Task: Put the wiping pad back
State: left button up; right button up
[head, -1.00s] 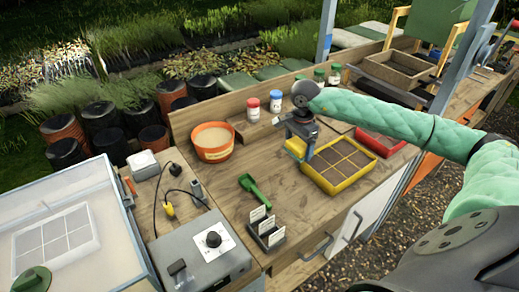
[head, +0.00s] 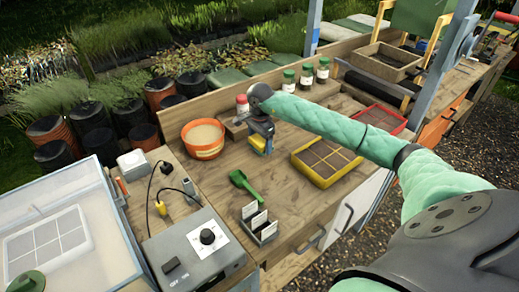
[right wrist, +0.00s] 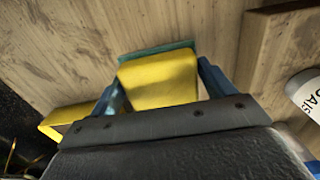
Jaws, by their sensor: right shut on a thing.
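The wiping pad (right wrist: 160,80) is a yellow block with a teal edge, seen large in the right wrist view. My right gripper (right wrist: 160,88) is shut on it, with one blue finger on each side. I cannot tell whether the pad touches the wood. It is behind the green scoop and right of the orange pot. My left gripper is out of view.
The orange pot (head: 203,139), red-capped jar (head: 242,104), green scoop (head: 243,185) and label holder (head: 259,226) surround the gripper. A yellow cell tray (head: 327,162) and a red tray (head: 380,119) are to the right. Several green-capped jars (head: 307,76) stand behind. Bench between scoop and yellow tray is clear.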

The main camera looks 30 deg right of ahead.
aim_at(260, 139)
jog(key=shift+w+f, duration=0.1)
jog(key=shift+f, duration=0.25)
notch_tip(260, 139, down, 2)
jog(key=shift+f, duration=0.8)
jog(key=shift+b, duration=0.35)
jog(key=o, duration=0.9)
jog(key=shift+r, duration=0.15)
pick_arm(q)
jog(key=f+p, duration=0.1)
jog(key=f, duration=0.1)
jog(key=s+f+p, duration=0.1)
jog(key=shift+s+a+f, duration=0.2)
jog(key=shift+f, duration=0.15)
pick_arm(e)
notch_tip(260, 139, up, 12)
jog(key=shift+f, duration=0.1)
